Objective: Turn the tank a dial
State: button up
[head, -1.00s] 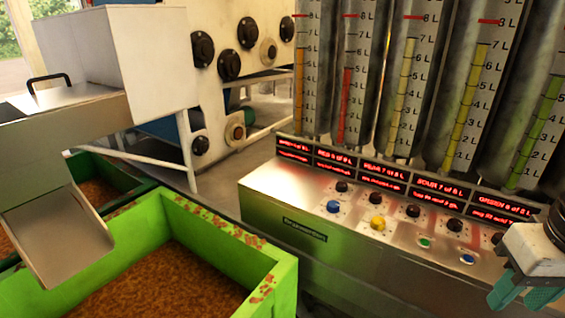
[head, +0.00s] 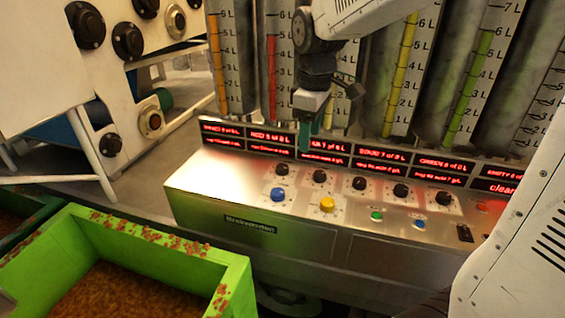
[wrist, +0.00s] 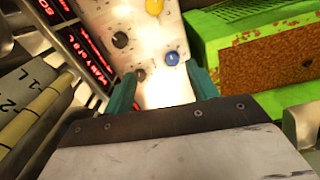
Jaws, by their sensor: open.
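Several small black dials stand in a row on the steel control panel (head: 225,195). The leftmost is a black dial (head: 282,169) above a blue button (head: 278,194); a second black dial (head: 320,176) is above a yellow button (head: 327,205). I cannot read which one is labelled tank A. My gripper (head: 308,137) points down in front of the displays, above the dial row, open and empty. In the wrist view, its teal fingers (wrist: 163,90) stand apart, with the leftmost dial (wrist: 140,74) and the blue button (wrist: 172,58) showing between and just beyond them.
Red-lit displays (head: 325,158) run behind the dials, below upright tanks with litre scales (head: 400,70). A green button (head: 377,216) and other buttons lie toward the right. A green crate (head: 235,275) of brown grain stands front left of the panel. A machine with black knobs (head: 128,42) is at back left.

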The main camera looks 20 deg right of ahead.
aim_at(282, 166)
jog(key=w+f+n, duration=0.2)
jog(key=w+f, duration=0.1)
jog(key=w, duration=0.1)
jog(key=w+a+f+n, duration=0.1)
jog(key=w+f, duration=0.2)
jog(key=w, duration=0.2)
jog(key=w+f+n, duration=0.2)
jog(key=w+f, duration=0.1)
jog(key=w, duration=0.1)
jog(key=shift+w+a+f+n+g, duration=0.2)
jog(key=shift+w+a+n+g, duration=0.05)
jog(key=shift+w+n+g, duration=0.05)
jog(key=f, duration=0.7)
jog(key=shift+w+f, duration=0.35)
jog(key=shift+f, duration=0.45)
jog(key=shift+c, duration=0.4)
jog(key=c, duration=0.9)
